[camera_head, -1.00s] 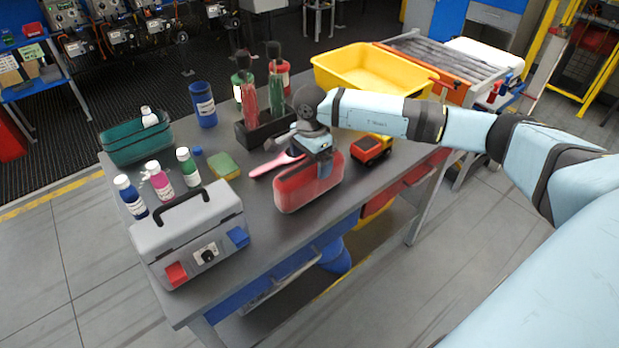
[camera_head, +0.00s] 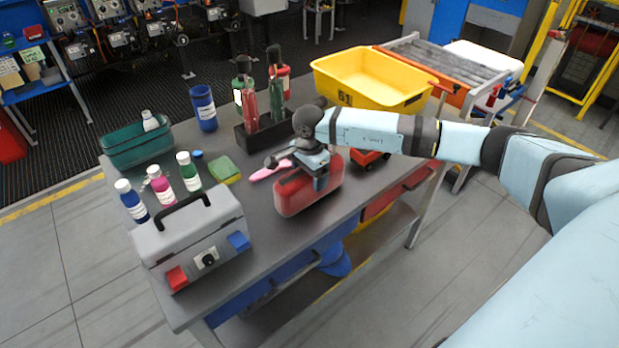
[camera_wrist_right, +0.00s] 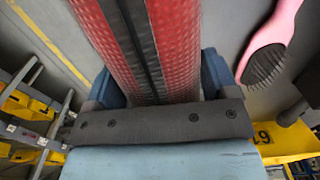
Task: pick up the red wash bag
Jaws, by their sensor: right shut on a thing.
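The red wash bag (camera_head: 294,198) is at the front edge of the grey table in the head view, standing upright. My right gripper (camera_head: 318,179) is over its top from above, with fingers on both sides of it. In the right wrist view the bag's red textured top with a dark zip strip (camera_wrist_right: 139,40) runs between the blue fingers of the gripper (camera_wrist_right: 155,85), which is shut on it. Whether the bag's bottom touches the table cannot be told. My left gripper is not in view.
A pink hairbrush (camera_head: 268,170) lies close behind the bag. A red toy truck (camera_head: 368,158) is to its right. A grey toolbox (camera_head: 192,240) stands to the left. A black holder (camera_head: 262,137) with bottles and a yellow tray (camera_head: 372,83) are behind.

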